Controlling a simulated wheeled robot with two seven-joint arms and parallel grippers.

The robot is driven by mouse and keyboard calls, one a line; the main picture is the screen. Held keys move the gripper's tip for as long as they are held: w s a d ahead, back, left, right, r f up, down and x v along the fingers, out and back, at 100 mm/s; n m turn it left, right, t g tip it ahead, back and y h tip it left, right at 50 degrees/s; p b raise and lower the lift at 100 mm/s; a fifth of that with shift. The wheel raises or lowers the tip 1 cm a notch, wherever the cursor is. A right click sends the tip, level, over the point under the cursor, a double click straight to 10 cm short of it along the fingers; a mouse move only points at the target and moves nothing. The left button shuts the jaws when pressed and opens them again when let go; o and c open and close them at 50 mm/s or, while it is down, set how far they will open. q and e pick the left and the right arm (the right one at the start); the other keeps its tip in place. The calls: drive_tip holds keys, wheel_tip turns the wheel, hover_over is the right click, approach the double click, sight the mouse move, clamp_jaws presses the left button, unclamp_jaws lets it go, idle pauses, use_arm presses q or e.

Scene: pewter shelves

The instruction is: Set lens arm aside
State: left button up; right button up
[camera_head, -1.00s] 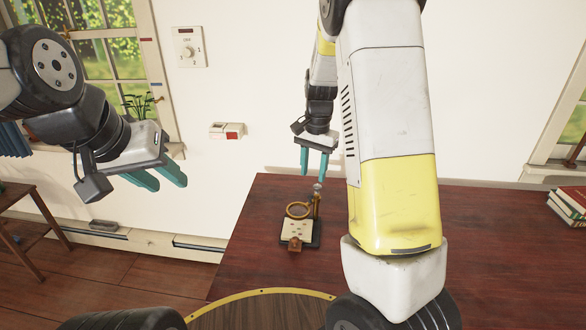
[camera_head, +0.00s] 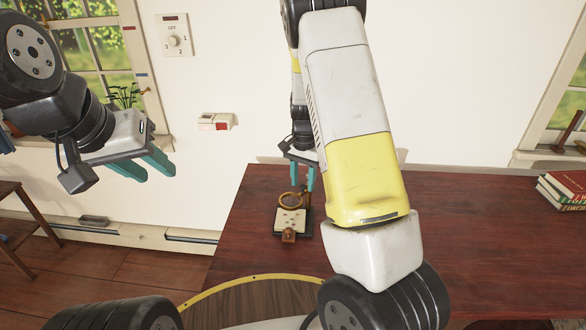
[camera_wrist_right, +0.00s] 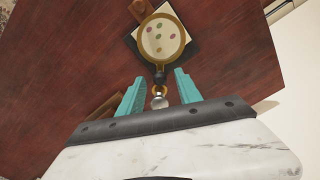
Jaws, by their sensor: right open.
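The lens arm, a brass-rimmed round magnifier (camera_head: 290,200), stands over a small dark base with a pale card (camera_head: 291,222) on the dark red table. In the right wrist view the lens (camera_wrist_right: 162,38) shows coloured spots through it, and a metal knob (camera_wrist_right: 159,98) sits at its near end. My right gripper (camera_head: 302,180) is open, its teal fingers (camera_wrist_right: 159,90) to either side of the knob, with gaps visible. In the head view its fingers partly hide the lens post. My left gripper (camera_head: 150,168) is held in the air at the left, away from the table; its fingers look apart.
Red and green books (camera_head: 564,188) lie at the table's right edge. A round wooden surface with a yellow rim (camera_head: 240,285) is at the front. The dark table (camera_head: 450,215) is largely clear to the right. A wooden stool (camera_head: 20,225) stands at far left.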

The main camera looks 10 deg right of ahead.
clamp_jaws()
idle(1.3)
